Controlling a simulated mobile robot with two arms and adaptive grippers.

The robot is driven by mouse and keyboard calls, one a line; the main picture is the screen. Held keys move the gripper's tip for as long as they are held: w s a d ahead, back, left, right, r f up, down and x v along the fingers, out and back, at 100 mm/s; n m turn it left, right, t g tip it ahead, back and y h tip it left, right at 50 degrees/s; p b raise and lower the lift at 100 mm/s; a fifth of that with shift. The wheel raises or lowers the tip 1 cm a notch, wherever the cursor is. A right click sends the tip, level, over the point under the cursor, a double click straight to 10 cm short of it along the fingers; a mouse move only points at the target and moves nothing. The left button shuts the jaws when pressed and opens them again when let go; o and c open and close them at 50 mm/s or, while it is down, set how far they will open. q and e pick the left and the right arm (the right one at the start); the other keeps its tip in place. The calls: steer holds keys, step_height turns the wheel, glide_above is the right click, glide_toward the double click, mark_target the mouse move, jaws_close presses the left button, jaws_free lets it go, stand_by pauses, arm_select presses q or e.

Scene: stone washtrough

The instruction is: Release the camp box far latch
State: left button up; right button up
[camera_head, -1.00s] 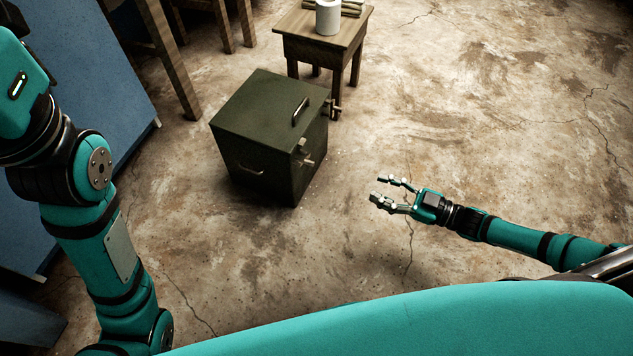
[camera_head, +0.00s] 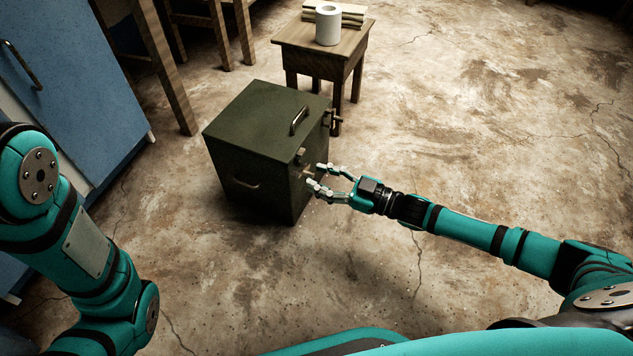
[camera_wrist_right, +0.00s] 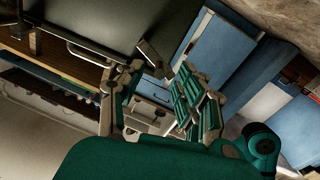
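The dark green camp box (camera_head: 262,125) stands shut on the floor, with a metal handle on its lid. The far latch (camera_head: 331,120) sticks out from the upper right side, close to the small table. The near latch (camera_head: 301,157) is at the nearer end of that side. My right gripper (camera_head: 317,177) is open, its fingertips just beside the near latch and well short of the far latch. In the right wrist view the open fingers (camera_wrist_right: 159,70) show below a grey metal piece (camera_wrist_right: 153,55) on the box; contact cannot be told. My left gripper is out of view.
A blue cabinet (camera_head: 75,75) and wooden legs (camera_head: 165,75) stand at the left. The floor right of the box is bare.

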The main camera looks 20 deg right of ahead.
steer(key=shift+x, duration=0.8)
jaws_close()
steer(key=n, duration=0.1)
steer(key=f+n+p, duration=0.1)
steer(key=n, duration=0.1)
steer(key=shift+s+a, duration=0.1)
steer(key=shift+s, duration=0.05)
jaws_free()
steer(key=shift+r, duration=0.1)
